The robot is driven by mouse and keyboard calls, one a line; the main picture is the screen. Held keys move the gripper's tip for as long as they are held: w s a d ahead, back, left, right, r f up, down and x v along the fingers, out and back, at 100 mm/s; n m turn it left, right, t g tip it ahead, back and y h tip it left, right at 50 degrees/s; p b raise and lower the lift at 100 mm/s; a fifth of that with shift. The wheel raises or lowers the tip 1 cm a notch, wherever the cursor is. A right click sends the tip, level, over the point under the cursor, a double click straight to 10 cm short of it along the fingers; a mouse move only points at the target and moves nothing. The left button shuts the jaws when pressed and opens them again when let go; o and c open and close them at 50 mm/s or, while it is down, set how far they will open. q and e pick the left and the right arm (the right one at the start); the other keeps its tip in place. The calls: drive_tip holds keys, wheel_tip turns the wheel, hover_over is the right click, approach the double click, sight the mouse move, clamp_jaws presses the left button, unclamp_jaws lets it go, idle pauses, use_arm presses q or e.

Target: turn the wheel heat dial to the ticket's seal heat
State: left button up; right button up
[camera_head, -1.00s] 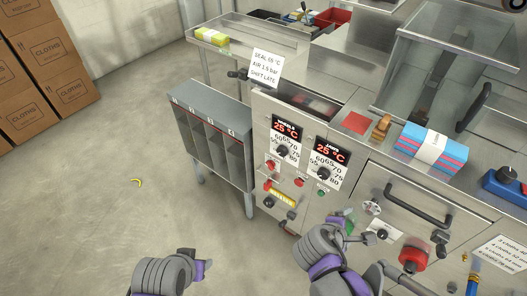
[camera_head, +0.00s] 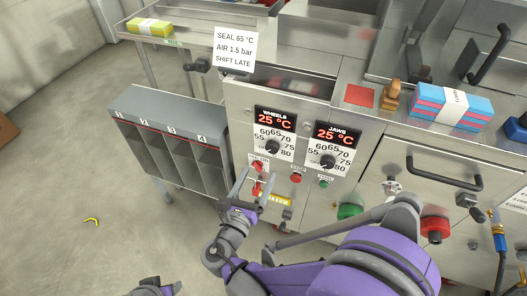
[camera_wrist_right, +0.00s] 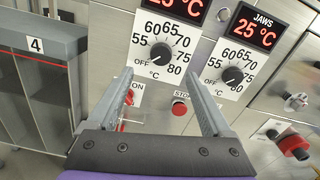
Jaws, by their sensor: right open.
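The ticket (camera_head: 234,48) in the head view reads "SEAL 65 °C, AIR 1.5 bar, SHIFT LATE". The wheel heat dial (camera_head: 272,147) is a black knob under the red WHEELS display (camera_head: 274,119), which reads 25 °C. It also shows in the right wrist view (camera_wrist_right: 160,52), its pointer toward OFF. My right gripper (camera_head: 255,182) is open and empty, below and in front of this dial. In the wrist view its fingers (camera_wrist_right: 158,75) spread either side of the dial's line, apart from it. Part of my left arm's end (camera_head: 155,288) shows at the bottom edge; its jaws are unclear.
The similar JAWS dial (camera_head: 327,161) sits close to the right, also at 25 °C. A red ON switch (camera_head: 258,188) and red stop button (camera_head: 295,178) lie below the dials. A slotted rack (camera_head: 170,112) stands left.

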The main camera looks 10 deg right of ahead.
sight(271, 149)
drive_tip(key=x, duration=0.9)
drive_tip(key=shift+w+d+b, duration=0.25)
drive_tip(key=shift+d+b, duration=0.1)
drive_tip(key=shift+b, duration=0.05)
clamp_jaws()
